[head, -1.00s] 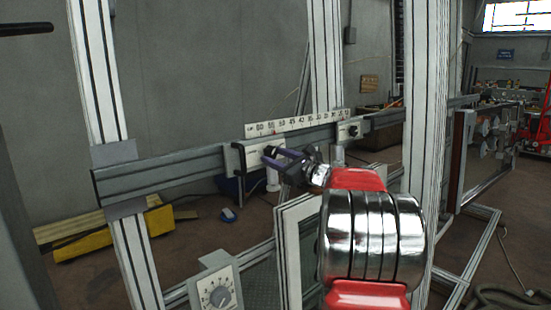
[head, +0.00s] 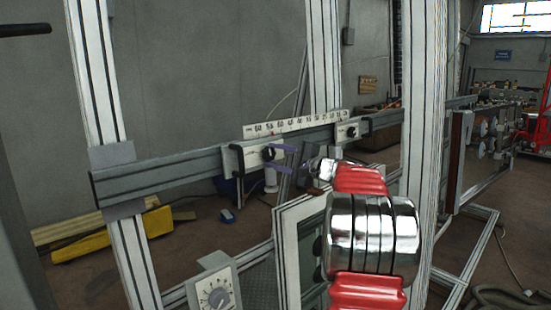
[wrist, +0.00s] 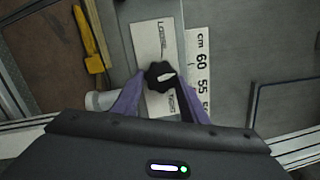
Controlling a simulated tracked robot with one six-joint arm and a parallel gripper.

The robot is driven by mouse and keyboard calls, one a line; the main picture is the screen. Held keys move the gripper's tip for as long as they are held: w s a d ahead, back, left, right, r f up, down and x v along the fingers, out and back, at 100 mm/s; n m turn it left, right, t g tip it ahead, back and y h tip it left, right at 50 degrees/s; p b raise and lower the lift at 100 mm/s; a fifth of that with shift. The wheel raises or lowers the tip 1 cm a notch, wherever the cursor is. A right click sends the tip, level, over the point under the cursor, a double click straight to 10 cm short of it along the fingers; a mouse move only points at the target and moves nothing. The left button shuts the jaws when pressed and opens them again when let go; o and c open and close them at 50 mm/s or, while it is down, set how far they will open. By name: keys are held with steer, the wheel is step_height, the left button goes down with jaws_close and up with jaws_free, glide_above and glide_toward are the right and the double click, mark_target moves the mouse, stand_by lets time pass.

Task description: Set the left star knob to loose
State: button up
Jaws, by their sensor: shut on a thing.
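The left star knob (head: 268,153) is black and sits on a pale clamp plate on the grey rail. In the wrist view the knob (wrist: 157,72) carries a white mark that points right and slightly up. The plate (wrist: 152,45) reads LOOSE above the knob and TIGHT below it. My gripper (head: 272,156) reaches the knob from the right, and its purple fingers are shut on it. In the wrist view the fingers lie on either side of the knob's lower part.
A second black knob (head: 352,131) sits further right on the rail (head: 160,172). A centimetre scale (head: 295,124) runs above the rail. White frame posts (head: 425,120) stand near my arm. A dial box (head: 216,294) is below.

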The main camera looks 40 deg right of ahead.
steer(key=n, duration=0.6)
steer(key=shift+r+n+g+y, duration=0.2)
steer(key=shift+n+g+y, duration=0.2)
steer(key=n+g, duration=0.1)
steer(key=n, duration=0.5)
steer(key=shift+r, duration=0.1)
steer(key=shift+n, duration=0.3)
steer(key=o, duration=1)
steer(key=shift+o, duration=0.2)
steer(key=shift+r, duration=0.1)
steer(key=v, duration=1.3)
steer(key=shift+s, duration=0.4)
